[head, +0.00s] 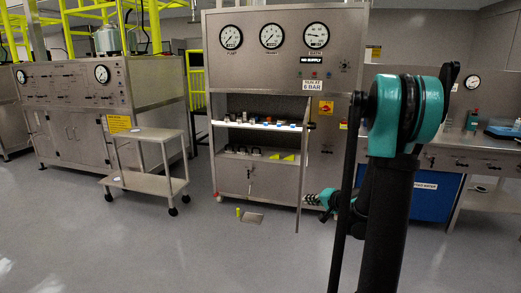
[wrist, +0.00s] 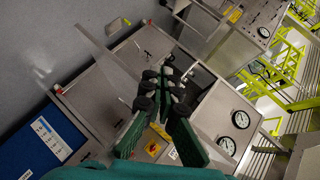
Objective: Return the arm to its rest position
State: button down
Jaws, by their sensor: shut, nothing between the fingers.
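My arm stands at the right of the head view, with a teal joint (head: 405,110) on top of a black upright link. A teal and black part of the arm shows lower down, in front of the cabinet; my gripper is hard to make out there. In the wrist view my gripper (wrist: 166,78) has green and black fingers and is shut with nothing held. It points toward the steel gauge cabinet (head: 265,75), which also shows tilted in the wrist view (wrist: 212,108). I see no contact between the gripper and the cabinet.
The cabinet has a lit shelf (head: 262,125) with small parts. A steel trolley (head: 147,133) stands left of it, before another gauge panel (head: 75,85). A blue cabinet (head: 430,198) is at the right. Small yellow and grey items lie on the floor. The front-left floor (head: 120,245) is clear.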

jog(key=s+a+f+n+g+h, duration=0.1)
jog(key=s+a+n+g, duration=0.15)
jog(key=s, duration=0.55)
jog(key=s+a+f+n+g+h, duration=0.2)
jog(key=s+a, duration=0.1)
jog(key=s, duration=0.5)
jog(key=s+d+f+n+g+h, duration=0.1)
jog(key=s+d+f+h, duration=0.1)
jog(key=s, duration=0.5)
jog(key=s+d+f+n+g+h, duration=0.1)
jog(key=s+d+f+n, duration=0.1)
jog(key=s, duration=0.6)
jog(key=shift+d+h, duration=0.3)
jog(key=shift+h, duration=0.1)
